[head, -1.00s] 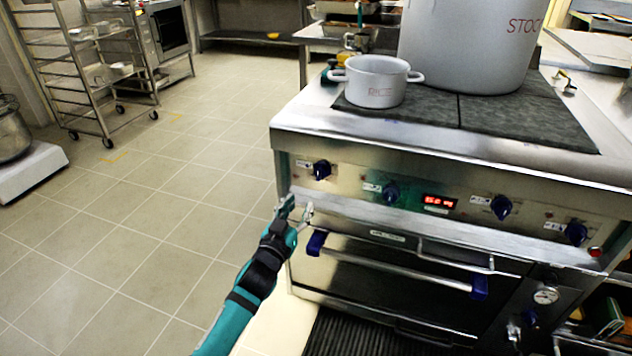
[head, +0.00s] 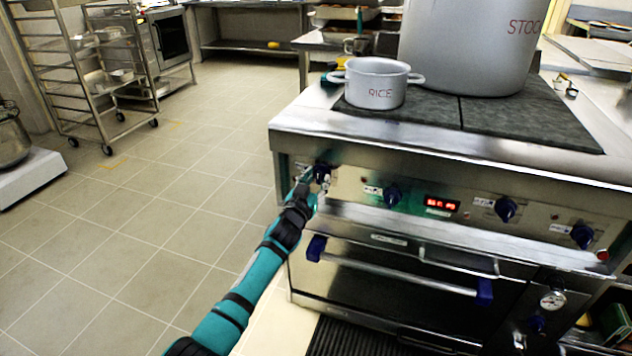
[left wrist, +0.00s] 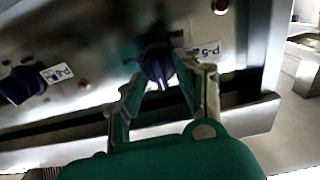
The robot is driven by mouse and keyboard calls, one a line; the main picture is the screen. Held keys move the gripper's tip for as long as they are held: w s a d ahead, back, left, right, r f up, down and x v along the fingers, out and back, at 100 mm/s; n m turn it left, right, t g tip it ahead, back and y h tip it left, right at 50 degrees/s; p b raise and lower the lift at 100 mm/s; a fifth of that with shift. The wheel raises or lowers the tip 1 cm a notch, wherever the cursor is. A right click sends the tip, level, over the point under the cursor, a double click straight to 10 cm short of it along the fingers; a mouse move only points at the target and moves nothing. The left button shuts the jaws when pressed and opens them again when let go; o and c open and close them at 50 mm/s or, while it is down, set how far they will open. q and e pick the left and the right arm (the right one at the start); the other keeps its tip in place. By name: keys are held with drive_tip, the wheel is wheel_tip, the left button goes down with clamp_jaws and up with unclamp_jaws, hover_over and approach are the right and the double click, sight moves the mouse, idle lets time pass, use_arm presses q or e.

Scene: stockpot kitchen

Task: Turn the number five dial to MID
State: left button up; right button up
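The leftmost dark blue dial (head: 322,168) is on the stove's front panel, and my left gripper is at it. In the left wrist view the same dial (left wrist: 156,62) shows next to a label reading P-5 (left wrist: 206,49). My left gripper (head: 316,180) has its fingers apart. In the left wrist view the gripper (left wrist: 160,78) has one finger on each side of the dial's lower part; I cannot tell whether they touch it. The dial's setting is too small to read. My right gripper is not in view.
More blue dials, such as the second one (head: 392,195), and a red display (head: 441,203) line the panel. The oven handle (head: 395,268) sticks out below. A rice pot (head: 376,84) and a large stockpot (head: 468,45) stand on top.

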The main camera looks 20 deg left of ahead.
use_arm(q)
drive_tip(key=shift+c, duration=0.4)
clamp_jaws()
